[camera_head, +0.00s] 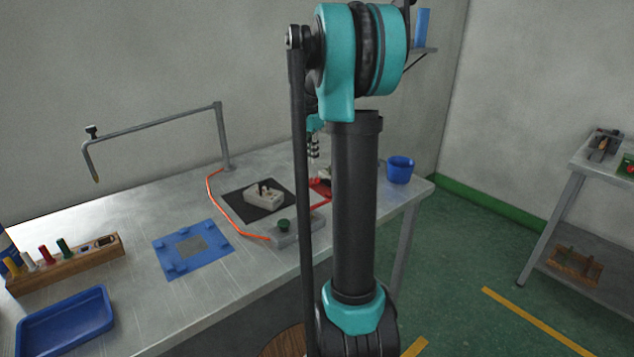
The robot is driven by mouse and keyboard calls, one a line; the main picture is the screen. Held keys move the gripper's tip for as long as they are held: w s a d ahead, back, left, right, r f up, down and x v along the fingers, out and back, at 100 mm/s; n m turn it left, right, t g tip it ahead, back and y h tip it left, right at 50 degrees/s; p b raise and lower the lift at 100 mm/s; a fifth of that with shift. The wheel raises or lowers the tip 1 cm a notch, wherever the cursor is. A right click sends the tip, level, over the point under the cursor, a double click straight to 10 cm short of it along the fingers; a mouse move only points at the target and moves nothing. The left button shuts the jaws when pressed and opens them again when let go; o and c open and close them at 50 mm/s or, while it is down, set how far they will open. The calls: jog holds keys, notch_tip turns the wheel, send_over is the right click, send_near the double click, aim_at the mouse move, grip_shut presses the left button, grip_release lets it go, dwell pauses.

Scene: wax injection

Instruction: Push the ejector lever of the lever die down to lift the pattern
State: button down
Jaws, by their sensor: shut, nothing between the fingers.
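My gripper (313,154) shows small and partly hidden just left of my dark arm column. It points down above the back of the bench and looks shut and empty. A pale block with dark upright parts (263,197) sits on a black mat (237,203), to the left of and below the gripper in the picture. A red item with a pale and dark part (321,186) lies below the gripper, partly hidden by my arm. I cannot tell for sure which of these is the lever die. Its ejector lever and pattern cannot be made out, nor any contact.
The metal bench (130,225) holds a grey box with a green button (284,228), an orange cable (222,208), a blue fixture plate (168,262), a wooden tool rack (75,267), a blue tray (65,325) and a blue cup (400,169). A bent pipe stand (160,124) rises behind.

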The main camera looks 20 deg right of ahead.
aim_at(315, 180)
jog(key=shift+w+d+f, duration=0.1)
jog(key=shift+d+f, duration=0.05)
jog(key=shift+f, duration=1.6)
jog(key=shift+d+f, duration=0.15)
jog(key=shift+f, duration=1.7)
notch_tip(315, 180, down, 2)
jog(key=shift+s+a+r, duration=0.25)
jog(key=shift+a+r, duration=0.05)
jog(key=shift+a, duration=0.4)
jog(key=shift+s+a+r, duration=0.2)
jog(key=shift+a+r, duration=0.05)
jog(key=shift+a, duration=0.45)
notch_tip(315, 180, up, 12)
jog(key=a, duration=0.1)
jog(key=shift+s, duration=0.2)
